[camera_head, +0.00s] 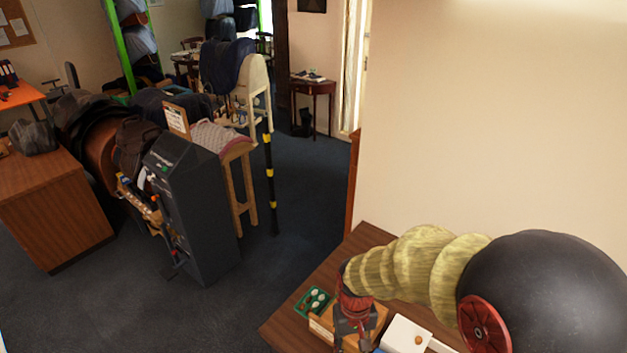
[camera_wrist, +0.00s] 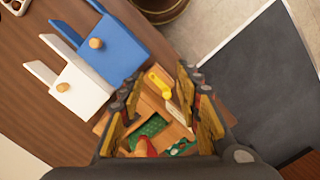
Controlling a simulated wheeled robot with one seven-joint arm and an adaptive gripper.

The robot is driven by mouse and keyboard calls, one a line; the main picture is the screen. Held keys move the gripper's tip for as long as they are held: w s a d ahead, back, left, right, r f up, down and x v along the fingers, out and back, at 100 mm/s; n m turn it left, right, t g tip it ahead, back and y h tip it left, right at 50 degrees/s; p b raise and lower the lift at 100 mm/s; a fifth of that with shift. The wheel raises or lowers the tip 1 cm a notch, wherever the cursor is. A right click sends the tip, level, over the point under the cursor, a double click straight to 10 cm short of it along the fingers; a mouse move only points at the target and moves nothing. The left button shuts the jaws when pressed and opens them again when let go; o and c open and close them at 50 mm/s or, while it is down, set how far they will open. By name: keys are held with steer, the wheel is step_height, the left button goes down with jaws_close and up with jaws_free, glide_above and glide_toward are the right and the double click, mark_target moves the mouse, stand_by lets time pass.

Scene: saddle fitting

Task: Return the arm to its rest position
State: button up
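My arm reaches in from the right of the head view, over a brown wooden table (camera_head: 302,303). My gripper (camera_head: 353,342) points down over the table near a wooden box (camera_head: 320,327). In the wrist view my gripper (camera_wrist: 160,78) has its two fingers well apart, with nothing held between them. Below and between the fingers are the box's wooden parts, a green piece and a yellow piece (camera_wrist: 158,83). How far above the box the fingers are, I cannot tell.
A green tray (camera_head: 312,300) with pale items lies beside the box. A white block with a round wooden knob (camera_wrist: 82,92) and a blue one (camera_wrist: 112,45) lie on the table. A pale wall stands behind. A dark grey cabinet (camera_head: 195,215) and saddles stand at left, with open floor between.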

steer(key=s+d+r+m+t+b, duration=0.1)
steer(key=s+d+r+t+b, duration=0.2)
steer(key=s+d+r+b, duration=0.1)
steer(key=s+d+r+m+t+b, duration=0.1)
steer(key=s+d+r+t+b, duration=0.2)
steer(key=r, duration=0.7)
steer(key=s+d+b, duration=0.2)
steer(key=s+b, duration=0.1)
steer(key=b, duration=0.1)
steer(key=shift+s+d+t+b, duration=0.2)
steer(key=shift+s+t+b, duration=0.05)
steer(key=shift+t+b, duration=0.15)
steer(key=shift+r, duration=0.1)
